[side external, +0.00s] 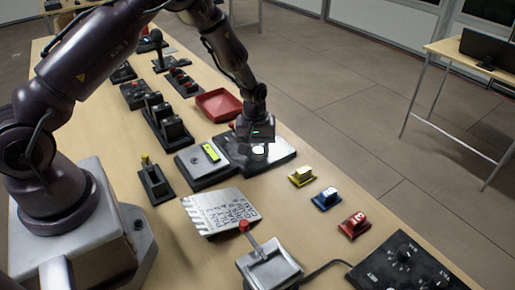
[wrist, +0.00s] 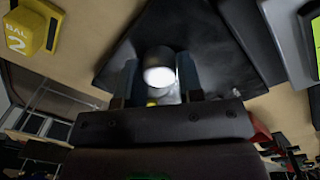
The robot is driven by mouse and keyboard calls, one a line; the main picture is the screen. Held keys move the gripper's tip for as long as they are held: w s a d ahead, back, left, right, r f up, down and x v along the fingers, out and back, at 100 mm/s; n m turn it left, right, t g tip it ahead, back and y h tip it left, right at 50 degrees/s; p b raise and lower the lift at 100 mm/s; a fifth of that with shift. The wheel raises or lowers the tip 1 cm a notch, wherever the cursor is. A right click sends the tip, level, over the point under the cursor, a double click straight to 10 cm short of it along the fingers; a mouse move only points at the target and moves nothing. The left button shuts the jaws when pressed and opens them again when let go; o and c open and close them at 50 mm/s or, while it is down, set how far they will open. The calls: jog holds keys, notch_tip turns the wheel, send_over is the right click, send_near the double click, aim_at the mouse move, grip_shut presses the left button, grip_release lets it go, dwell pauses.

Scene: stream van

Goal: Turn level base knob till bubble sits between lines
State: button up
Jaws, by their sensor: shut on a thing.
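The level base (side external: 280,160) is a dark plate on the table; it also shows as a black plate in the wrist view (wrist: 215,45). Its knob (wrist: 158,68) has a bright pale top and dark sides. My gripper (side external: 259,148) points down over the plate and is shut on the knob, with one finger on each side in the wrist view (wrist: 158,80). The level (side external: 210,152) has a yellow-green vial on a grey block left of my gripper. Part of its green shows at the wrist view's right edge (wrist: 318,122). The bubble and lines are too small to make out.
A red tray (side external: 219,104) lies behind the level base. Yellow (side external: 301,176), blue (side external: 327,198) and red (side external: 354,223) blocks stand to the right and front. A printed clapper-like board (side external: 220,212) and a red-handled lever box (side external: 268,264) lie nearer the camera.

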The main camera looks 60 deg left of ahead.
aim_at(255, 148)
jog(key=shift+m, duration=0.3)
jog(key=m, duration=0.3)
jog(key=shift+m, duration=2)
jog(key=o, duration=0.9)
jog(key=r, duration=1.3)
jog(key=shift+s+a, duration=0.1)
jog(key=shift+a, duration=0.3)
